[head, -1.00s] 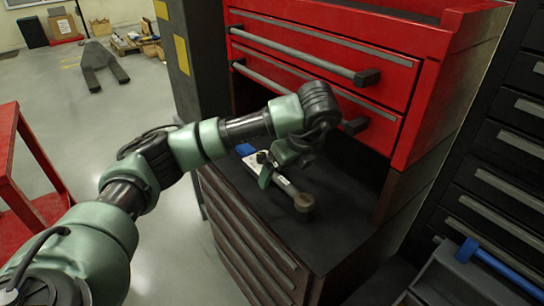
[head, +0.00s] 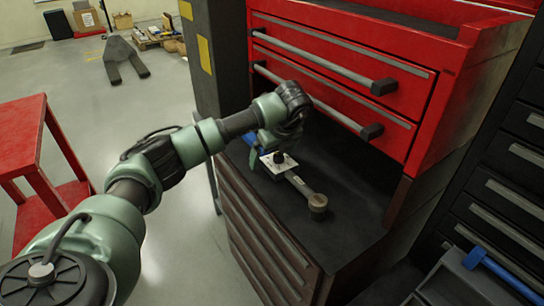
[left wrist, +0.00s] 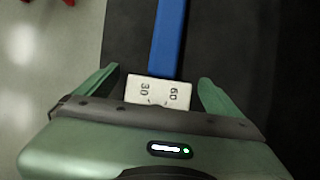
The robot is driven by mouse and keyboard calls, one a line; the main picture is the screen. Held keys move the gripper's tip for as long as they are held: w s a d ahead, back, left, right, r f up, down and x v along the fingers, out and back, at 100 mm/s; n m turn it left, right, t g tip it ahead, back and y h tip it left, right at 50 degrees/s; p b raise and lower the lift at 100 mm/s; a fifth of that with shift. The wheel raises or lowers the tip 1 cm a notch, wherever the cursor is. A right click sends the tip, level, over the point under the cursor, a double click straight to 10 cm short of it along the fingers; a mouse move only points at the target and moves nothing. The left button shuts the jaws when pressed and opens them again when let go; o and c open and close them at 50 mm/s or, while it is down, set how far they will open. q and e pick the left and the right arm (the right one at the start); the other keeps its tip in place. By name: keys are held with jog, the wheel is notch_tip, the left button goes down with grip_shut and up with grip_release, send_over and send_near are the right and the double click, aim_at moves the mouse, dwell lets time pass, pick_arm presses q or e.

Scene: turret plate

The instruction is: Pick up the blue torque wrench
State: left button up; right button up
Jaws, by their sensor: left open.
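The torque wrench lies on the dark top of the tool cabinet, with a blue handle (head: 250,139), a white scale plate (head: 281,163) and a grey shaft ending in a round head (head: 318,203). My left gripper (head: 262,150) is open above it, hiding part of the handle. In the left wrist view, the blue handle (left wrist: 167,38) runs up the picture, and the white plate (left wrist: 160,92) marked 30 and 60 shows between the two green fingers. I cannot tell the exact height above the wrench. My right gripper is not in view.
Red drawers (head: 340,70) with protruding handles stand just behind the cabinet top (head: 350,190). A red table (head: 25,140) stands at left. A grey tray (head: 460,285) with a blue bar (head: 495,268) is at lower right. The cabinet top is clear around the wrench's head.

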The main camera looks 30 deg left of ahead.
pick_arm(q)
jog(key=shift+w+a+f, duration=0.1)
jog(key=shift+a+f, duration=0.15)
jog(key=shift+f, duration=0.3)
jog(key=shift+d, duration=0.1)
jog(key=c, duration=2)
jog(key=shift+r, duration=0.15)
grip_shut()
